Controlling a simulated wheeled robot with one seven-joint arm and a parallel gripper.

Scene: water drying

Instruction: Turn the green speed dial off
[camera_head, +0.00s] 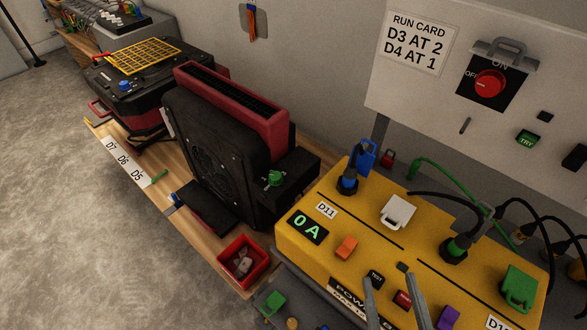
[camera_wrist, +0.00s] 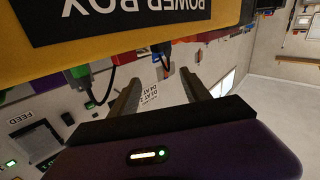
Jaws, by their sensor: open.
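The green speed dial (camera_head: 275,178) sits on top of the side ledge of a large black and red blower (camera_head: 225,150), in the middle of the head view. Its exact setting is too small to read. My gripper (camera_head: 398,288) shows at the lower right of the head view, its two fingers apart and empty, in front of the yellow power box. It is well to the right of the dial and nearer to me. In the wrist view the open fingers (camera_wrist: 165,82) point towards the wall, with the yellow box above; the dial is not identifiable there.
The yellow power box (camera_head: 330,190) with plugs and coloured covers stands right of the blower. A red bin (camera_head: 243,259) sits at the bench's front edge. Another black and red unit (camera_head: 130,95) stands at the far left. A wall panel (camera_head: 460,60) carries a red switch.

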